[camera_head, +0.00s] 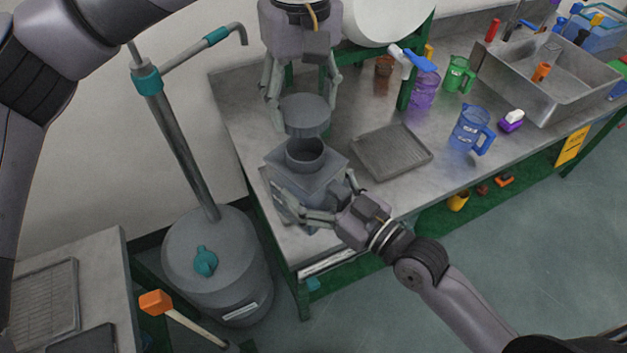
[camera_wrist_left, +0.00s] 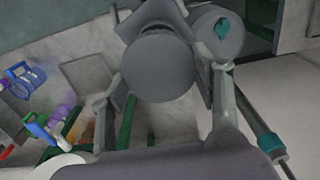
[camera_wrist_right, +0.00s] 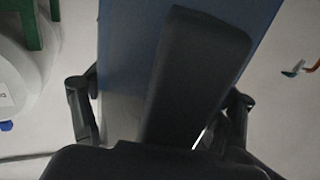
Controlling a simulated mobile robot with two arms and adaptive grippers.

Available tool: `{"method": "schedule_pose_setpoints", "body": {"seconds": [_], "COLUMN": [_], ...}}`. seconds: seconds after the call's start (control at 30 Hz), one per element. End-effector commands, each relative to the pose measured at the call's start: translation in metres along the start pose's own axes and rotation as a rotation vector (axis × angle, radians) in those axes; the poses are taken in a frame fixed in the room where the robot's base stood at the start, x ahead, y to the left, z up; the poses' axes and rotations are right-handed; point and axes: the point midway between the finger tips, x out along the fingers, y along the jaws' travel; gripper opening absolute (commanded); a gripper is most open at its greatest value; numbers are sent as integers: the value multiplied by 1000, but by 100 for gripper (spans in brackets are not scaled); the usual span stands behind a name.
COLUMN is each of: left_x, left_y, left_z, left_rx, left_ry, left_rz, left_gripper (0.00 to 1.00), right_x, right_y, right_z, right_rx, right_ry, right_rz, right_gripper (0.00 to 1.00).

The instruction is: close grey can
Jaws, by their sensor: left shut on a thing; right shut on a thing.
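The grey can (camera_head: 312,182) stands near the left end of the metal table, its round neck (camera_head: 305,153) uncovered. My left gripper (camera_head: 304,106) is shut on the round grey lid (camera_head: 306,118) and holds it level just above and behind the neck. In the left wrist view the lid (camera_wrist_left: 158,68) hides the neck and part of the can (camera_wrist_left: 150,18). My right gripper (camera_head: 322,194) is shut on the can at its near side. The right wrist view shows the can's dark handle (camera_wrist_right: 195,75) between the fingers, against its blue-grey wall (camera_wrist_right: 122,50).
A grey tray (camera_head: 392,152) lies right of the can. A blue jug (camera_head: 468,130), purple bottle (camera_head: 425,90) and green jug (camera_head: 458,74) stand farther right, before a metal sink (camera_head: 540,80). A large grey drum (camera_head: 218,265) with a pipe stands left of the table.

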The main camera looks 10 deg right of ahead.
Motion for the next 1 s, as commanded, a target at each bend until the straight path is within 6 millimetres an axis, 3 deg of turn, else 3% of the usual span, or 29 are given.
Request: {"method": "schedule_pose_setpoints", "body": {"seconds": [0.37,0.8,1.0], "left_x": [2,37,40], "left_y": [0,0,0], "left_z": [0,0,0], "left_rx": [1,1,1], "left_ry": [-1,0,0], "left_rz": [0,0,1], "left_gripper": [41,41,41], "right_x": [0,0,0], "right_y": [0,0,0], "right_z": [-4,-4,-4], "right_rx": [-1,-1,-1], "right_ry": [11,11,11], "right_rz": [1,1,1], "right_gripper": [18,18,18]}}
